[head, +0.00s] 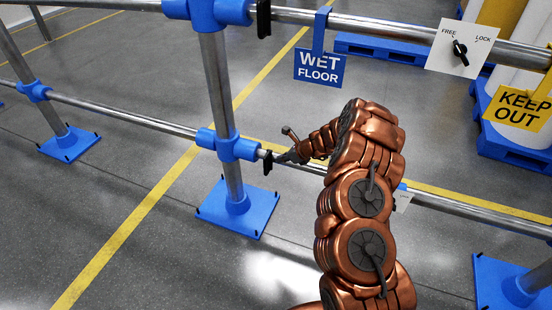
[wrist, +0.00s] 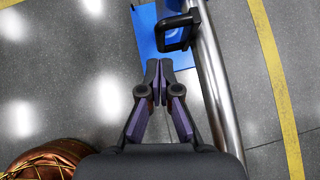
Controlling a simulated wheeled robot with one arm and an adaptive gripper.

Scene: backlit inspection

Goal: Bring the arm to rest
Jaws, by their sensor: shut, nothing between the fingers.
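My gripper (head: 278,159) is at the end of my copper-coloured arm, close to the lower steel rail (head: 120,113) and the blue-footed post (head: 222,110) in the head view. In the wrist view my gripper (wrist: 159,62) points down with its fingertips together and nothing between them. The steel rail (wrist: 215,75) runs just to the right of the fingers there. A black clip (wrist: 177,32) on the rail sits just ahead of the fingertips. I cannot tell whether the fingers touch the rail.
A blue "WET FLOOR" sign (head: 319,68) and a yellow "KEEP OUT" sign (head: 517,108) hang from the upper rail (head: 380,27). A white FREE/LOCK plate (head: 460,48) with a black knob is between them. Blue pallets (head: 385,47) stand behind. Open grey floor lies at left.

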